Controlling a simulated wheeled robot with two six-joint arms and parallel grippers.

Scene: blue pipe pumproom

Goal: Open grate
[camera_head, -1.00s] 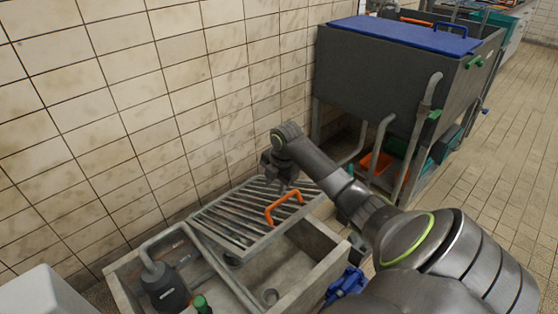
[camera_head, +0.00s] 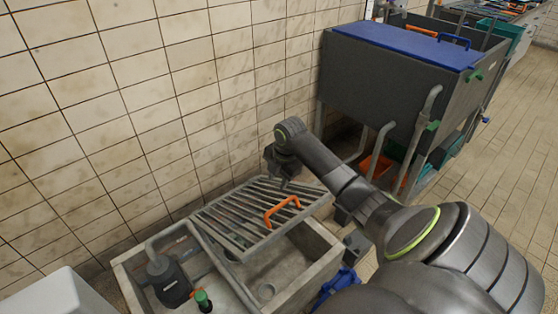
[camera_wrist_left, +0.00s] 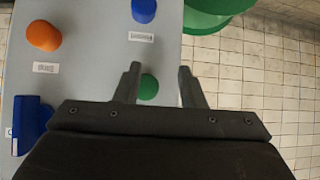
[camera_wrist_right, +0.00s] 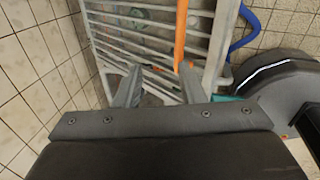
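The grate (camera_head: 240,216) is a grey barred panel with an orange handle (camera_head: 282,210). It lies over the back part of a concrete basin (camera_head: 318,277) and looks tilted, with its front edge above the open basin. My right gripper (camera_head: 284,180) is above the grate's back right part, behind the handle. In the right wrist view, the right fingers (camera_wrist_right: 158,82) are apart, with grate bars (camera_wrist_right: 130,35) beyond them and the orange handle (camera_wrist_right: 181,30) near the right finger. Contact cannot be told. My left gripper (camera_wrist_left: 160,85) is open and empty, seen only in the left wrist view.
A black pump (camera_head: 168,284) and a green-topped item (camera_head: 203,299) sit in the basin's left part. A tiled wall (camera_head: 110,110) stands close behind. A dark tank with a blue lid (camera_head: 405,42) and pipes stands at right. Floor (camera_head: 500,160) is clear farther right.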

